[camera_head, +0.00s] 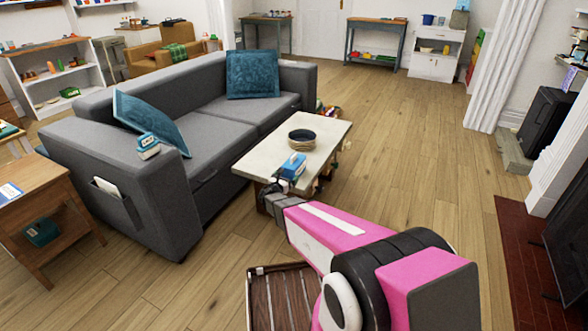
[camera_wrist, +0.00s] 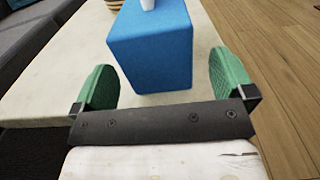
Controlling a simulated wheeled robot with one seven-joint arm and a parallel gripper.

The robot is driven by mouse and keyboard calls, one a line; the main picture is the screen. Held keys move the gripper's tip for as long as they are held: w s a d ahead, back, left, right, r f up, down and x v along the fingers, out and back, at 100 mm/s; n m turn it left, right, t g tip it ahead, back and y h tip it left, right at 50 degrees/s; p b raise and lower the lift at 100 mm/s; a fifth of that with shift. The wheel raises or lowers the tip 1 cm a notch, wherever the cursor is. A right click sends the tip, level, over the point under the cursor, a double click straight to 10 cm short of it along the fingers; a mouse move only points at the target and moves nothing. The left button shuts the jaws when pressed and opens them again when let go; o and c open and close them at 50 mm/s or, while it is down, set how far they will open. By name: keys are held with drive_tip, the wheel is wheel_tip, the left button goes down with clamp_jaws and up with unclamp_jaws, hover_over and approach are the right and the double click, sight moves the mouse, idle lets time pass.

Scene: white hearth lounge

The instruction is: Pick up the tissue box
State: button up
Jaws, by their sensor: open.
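The tissue box is blue with a white tissue at its top. It stands on the near end of the coffee table (camera_head: 255,163) in the head view (camera_head: 293,166), partly behind my arm's end. In the wrist view the blue tissue box (camera_wrist: 152,45) lies straight ahead, between and just beyond my gripper's green fingers. My gripper (camera_wrist: 164,84) is open and empty, with one finger toward each side of the box. A gap shows on each side. A second box with blue and white on it (camera_head: 148,146) sits on the sofa's near arm.
A dark round bowl-like object (camera_head: 302,139) stands behind the tissue box on the table. The grey sofa (camera_head: 210,118) runs along the table's left. A wooden side table (camera_head: 35,190) stands at the left. Open wooden floor (camera_head: 410,160) lies to the right.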

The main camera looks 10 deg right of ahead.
sight(294, 165)
drive_tip(key=x, duration=0.5)
drive_tip(key=shift+w+r, duration=0.2)
drive_tip(key=shift+w, duration=0.3)
drive_tip(key=c, duration=0.9)
